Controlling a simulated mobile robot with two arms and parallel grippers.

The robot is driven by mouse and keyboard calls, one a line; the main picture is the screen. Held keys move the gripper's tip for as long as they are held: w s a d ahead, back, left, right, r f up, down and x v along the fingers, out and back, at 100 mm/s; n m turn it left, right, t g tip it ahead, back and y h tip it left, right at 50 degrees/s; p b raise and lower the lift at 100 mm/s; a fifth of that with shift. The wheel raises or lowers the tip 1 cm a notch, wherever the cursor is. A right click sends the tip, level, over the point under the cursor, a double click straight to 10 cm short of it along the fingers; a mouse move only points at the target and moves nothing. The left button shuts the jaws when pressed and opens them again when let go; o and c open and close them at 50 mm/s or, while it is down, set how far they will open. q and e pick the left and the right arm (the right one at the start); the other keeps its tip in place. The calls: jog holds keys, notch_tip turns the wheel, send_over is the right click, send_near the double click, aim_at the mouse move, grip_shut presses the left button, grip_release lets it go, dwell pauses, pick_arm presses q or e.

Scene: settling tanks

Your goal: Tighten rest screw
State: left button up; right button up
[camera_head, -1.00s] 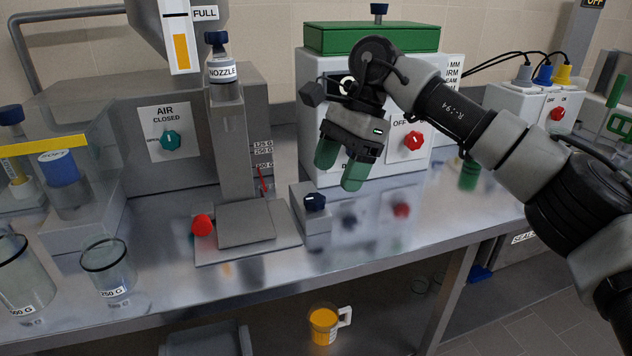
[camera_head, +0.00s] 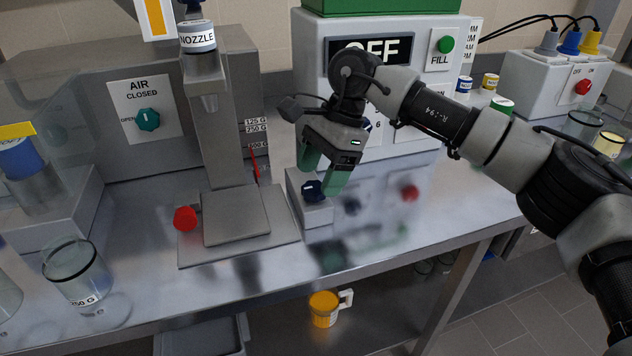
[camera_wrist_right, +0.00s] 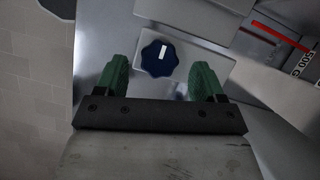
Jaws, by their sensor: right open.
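A dark blue lobed knob (camera_head: 312,190) with a white mark sits on a small grey block (camera_head: 318,213) at the right of the filling stand's base; I take it as the rest screw. In the right wrist view, the knob (camera_wrist_right: 159,57) shows between and just beyond the two green fingertips, its white mark nearly upright. My right gripper (camera_head: 320,178) is open and empty, pointing down at the knob, with a finger on either side. Whether either finger touches it I cannot tell. The grey rest plate (camera_head: 236,217) lies left of the block. My left gripper is out of view.
A red knob (camera_head: 185,219) sits at the base's left side. The grey column with the nozzle (camera_head: 197,38) rises behind the plate. A white control box (camera_head: 410,98) stands close behind my gripper. A glass beaker (camera_head: 78,272) stands at front left. The bench's front right is clear.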

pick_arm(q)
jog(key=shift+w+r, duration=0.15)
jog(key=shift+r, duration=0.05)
pick_arm(e)
jog(key=shift+x, duration=1.1)
jog(key=c, duration=0.9)
